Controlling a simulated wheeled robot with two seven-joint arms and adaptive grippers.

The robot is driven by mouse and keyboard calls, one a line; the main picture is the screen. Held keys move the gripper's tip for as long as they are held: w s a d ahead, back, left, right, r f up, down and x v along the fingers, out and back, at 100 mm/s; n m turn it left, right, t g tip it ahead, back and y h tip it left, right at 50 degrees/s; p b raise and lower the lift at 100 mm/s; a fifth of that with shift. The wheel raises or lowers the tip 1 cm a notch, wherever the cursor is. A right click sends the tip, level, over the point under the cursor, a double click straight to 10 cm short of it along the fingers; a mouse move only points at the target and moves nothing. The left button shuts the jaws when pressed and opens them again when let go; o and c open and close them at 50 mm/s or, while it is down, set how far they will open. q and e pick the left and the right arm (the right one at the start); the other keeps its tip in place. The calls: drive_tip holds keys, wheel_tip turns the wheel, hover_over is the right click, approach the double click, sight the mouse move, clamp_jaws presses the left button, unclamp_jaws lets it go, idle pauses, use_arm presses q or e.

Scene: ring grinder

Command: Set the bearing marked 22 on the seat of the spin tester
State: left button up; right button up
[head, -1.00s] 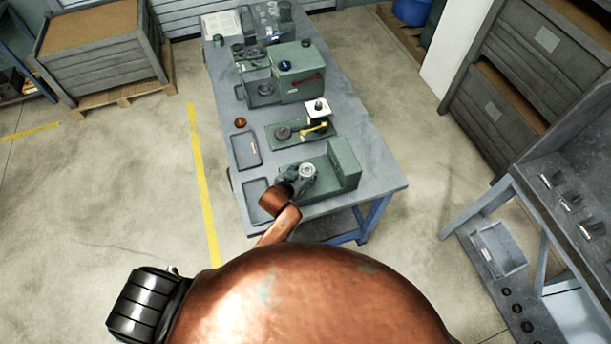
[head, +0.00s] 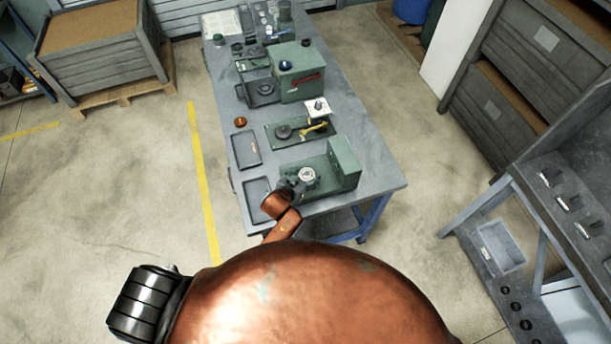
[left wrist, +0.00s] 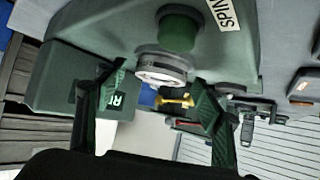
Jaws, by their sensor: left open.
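The spin tester (head: 343,163) is a green machine at the near end of the bench, with a label starting "SPIN" in the left wrist view. A pale metal ring, the bearing (head: 306,175), appears to lie flat on its round seat. In the left wrist view, which is upside down, the bearing (left wrist: 163,68) shows just beyond my spread fingers. Its marking cannot be read, and the seat is mostly hidden by it. My left gripper (head: 293,186) is open and empty at the near left of the bearing. My right gripper is not in view.
Two grey trays (head: 246,149) (head: 255,187) lie along the bench's left edge. A green fixture with a yellow handle (head: 317,127) stands behind the tester, and a larger green machine (head: 301,73) farther back. A brown round piece (head: 240,121) lies near the left edge.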

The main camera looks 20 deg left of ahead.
use_arm(q)
drive_tip(key=shift+r, duration=0.1)
drive_tip(key=v, duration=1.2)
drive_tip(key=shift+b, duration=0.35)
